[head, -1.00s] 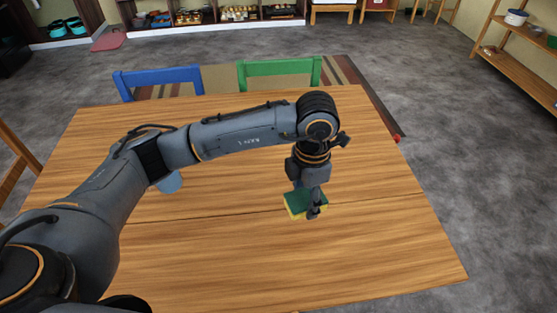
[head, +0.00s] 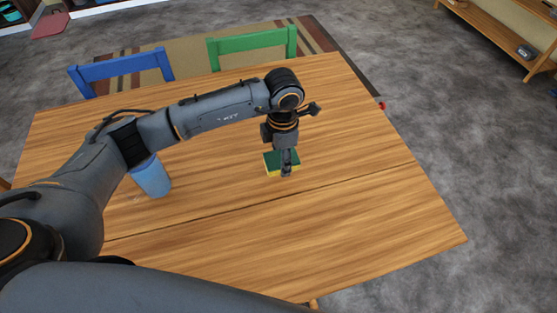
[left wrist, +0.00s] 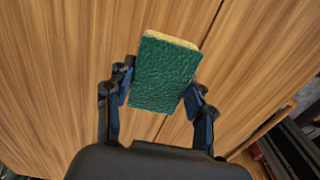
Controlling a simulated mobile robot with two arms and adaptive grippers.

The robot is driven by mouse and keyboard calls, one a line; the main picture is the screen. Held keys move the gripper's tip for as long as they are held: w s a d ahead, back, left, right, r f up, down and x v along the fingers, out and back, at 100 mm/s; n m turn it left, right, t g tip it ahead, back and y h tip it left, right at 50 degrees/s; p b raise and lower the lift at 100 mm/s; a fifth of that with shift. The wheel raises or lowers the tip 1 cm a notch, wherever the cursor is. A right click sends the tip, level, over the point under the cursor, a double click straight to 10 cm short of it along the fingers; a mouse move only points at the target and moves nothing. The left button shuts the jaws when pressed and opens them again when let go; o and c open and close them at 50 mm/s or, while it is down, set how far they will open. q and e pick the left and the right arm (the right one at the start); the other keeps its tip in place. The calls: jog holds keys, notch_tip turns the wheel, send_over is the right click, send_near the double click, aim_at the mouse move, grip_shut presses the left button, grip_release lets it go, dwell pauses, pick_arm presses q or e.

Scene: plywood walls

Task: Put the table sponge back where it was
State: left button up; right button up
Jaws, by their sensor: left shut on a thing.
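The sponge (head: 270,168), green on top and yellow below, is at the middle of the wooden table (head: 350,210) in the head view. My left gripper (head: 286,172) points down over it and is shut on it. In the left wrist view the sponge (left wrist: 166,75) sits between the two fingers of the left gripper (left wrist: 158,95), its green face toward the camera and a yellow edge at the far end. I cannot tell whether the sponge touches the tabletop. My right gripper is not in view.
A blue cup (head: 152,178) stands on the table, partly behind my left arm. A blue chair (head: 122,68) and a green chair (head: 252,42) stand at the far edge. The table's right and front parts are clear. A wooden shelf (head: 500,38) stands far right.

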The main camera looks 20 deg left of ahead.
aim_at(279, 165)
pick_arm(q)
jog(key=shift+w+a+f, duration=0.25)
jog(key=shift+w+f, duration=0.15)
jog(key=shift+f, duration=0.2)
jog(key=shift+w+a+f, duration=0.25)
jog(key=shift+w+f, duration=0.15)
jog(key=shift+f, duration=0.15)
notch_tip(279, 165, down, 3)
jog(key=shift+w+a+f+p, duration=0.15)
jog(key=shift+f+p, duration=0.05)
jog(key=shift+p, duration=0.45)
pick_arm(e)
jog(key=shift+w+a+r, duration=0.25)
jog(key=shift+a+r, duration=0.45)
pick_arm(q)
jog(key=shift+f, duration=0.1)
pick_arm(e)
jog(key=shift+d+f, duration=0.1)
pick_arm(q)
jog(key=shift+f, duration=0.15)
jog(key=o, duration=1.1)
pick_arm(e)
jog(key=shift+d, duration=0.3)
